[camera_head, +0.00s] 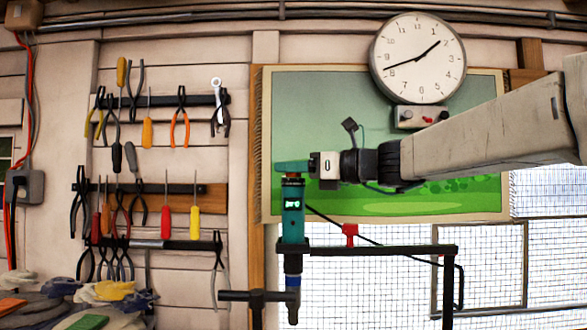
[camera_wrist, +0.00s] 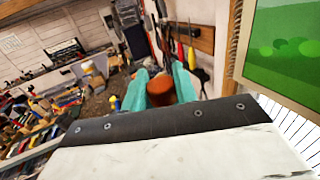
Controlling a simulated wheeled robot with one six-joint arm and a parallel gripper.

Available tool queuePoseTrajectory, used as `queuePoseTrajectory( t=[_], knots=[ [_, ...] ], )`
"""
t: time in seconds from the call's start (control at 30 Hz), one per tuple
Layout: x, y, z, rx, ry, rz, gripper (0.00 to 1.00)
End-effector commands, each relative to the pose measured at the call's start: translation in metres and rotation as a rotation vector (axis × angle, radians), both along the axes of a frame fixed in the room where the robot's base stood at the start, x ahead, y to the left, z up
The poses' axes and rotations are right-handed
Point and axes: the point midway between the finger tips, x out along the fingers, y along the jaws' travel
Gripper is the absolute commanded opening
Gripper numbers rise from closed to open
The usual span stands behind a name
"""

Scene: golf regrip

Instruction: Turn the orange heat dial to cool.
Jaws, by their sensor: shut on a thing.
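The orange heat dial (camera_wrist: 160,93) shows in the wrist view as a short orange-brown cylinder between my gripper's two teal fingers. It is on top of an upright teal and black heat tool (camera_head: 292,222) with a small lit green display (camera_head: 292,204) too small to read. In the head view the dial is almost wholly hidden by my fingers. My gripper (camera_head: 293,167) reaches in from the right at the top of the tool and is shut on the dial. I cannot tell the dial's setting.
A dark stand bar (camera_head: 385,250) with a red clamp (camera_head: 349,234) runs right of the tool. A green picture board (camera_head: 340,105) and a clock (camera_head: 418,58) are behind. Pliers and screwdrivers hang on racks (camera_head: 180,190) at left. Gloves (camera_head: 115,290) lie lower left.

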Motion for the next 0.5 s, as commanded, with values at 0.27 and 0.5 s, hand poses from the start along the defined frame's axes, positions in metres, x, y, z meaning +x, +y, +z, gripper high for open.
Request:
queuePoseTrajectory(
  t=[0.27,0.5],
  knots=[
    [0.0017,-0.0008,-0.0003,0.000,0.000,0.104,0.06],
    [0.0023,-0.0007,-0.0007,0.000,0.001,0.294,0.06]
  ],
)
